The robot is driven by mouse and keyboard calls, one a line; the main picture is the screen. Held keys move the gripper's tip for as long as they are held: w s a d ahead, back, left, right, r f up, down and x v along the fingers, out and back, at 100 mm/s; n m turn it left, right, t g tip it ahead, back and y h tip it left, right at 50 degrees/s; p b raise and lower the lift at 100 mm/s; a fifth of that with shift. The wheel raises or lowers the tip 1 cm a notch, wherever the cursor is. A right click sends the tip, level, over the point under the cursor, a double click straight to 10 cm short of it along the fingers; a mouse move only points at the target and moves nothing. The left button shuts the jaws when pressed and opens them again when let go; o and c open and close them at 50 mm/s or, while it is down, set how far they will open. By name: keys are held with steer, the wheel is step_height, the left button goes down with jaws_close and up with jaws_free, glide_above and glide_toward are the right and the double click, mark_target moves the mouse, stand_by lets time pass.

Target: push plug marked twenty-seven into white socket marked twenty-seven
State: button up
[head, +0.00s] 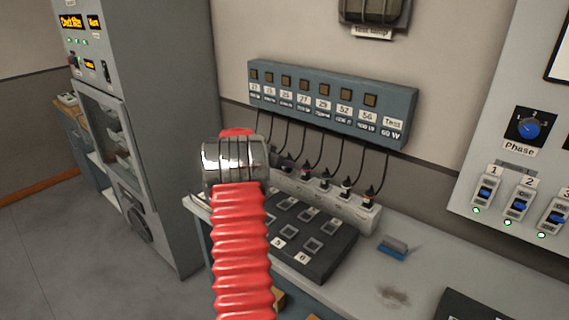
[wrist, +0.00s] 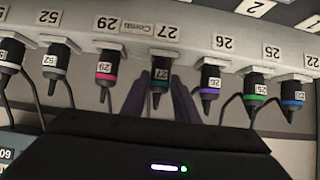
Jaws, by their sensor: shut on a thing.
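The plug marked 27 (wrist: 160,76), black with a teal band, sits between the two dark purple fingers of my gripper (wrist: 160,100) in the wrist view, where the picture is upside down. My gripper is shut on it. The plug lines up with the white socket marked 27 (wrist: 163,50), and its end meets or nearly meets the socket; I cannot tell how deep it sits. In the head view my red arm and its chrome end hide the gripper and this plug. The white socket strip (head: 368,218) shows to the right of my arm.
Neighbouring plugs with pink (wrist: 106,70) and purple (wrist: 210,78) bands stand close on either side, each with a cable. A blue wall box (head: 400,100) hangs above, cables running down. A dark button panel (head: 335,262) lies in front of the strip; a blue-topped object (head: 394,250) lies right.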

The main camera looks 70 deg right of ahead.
steer(key=shift+f, duration=0.15)
steer(key=o, duration=1.2)
steer(key=shift+o, duration=0.2)
steer(key=v, duration=1.4)
steer(key=shift+d, duration=0.15)
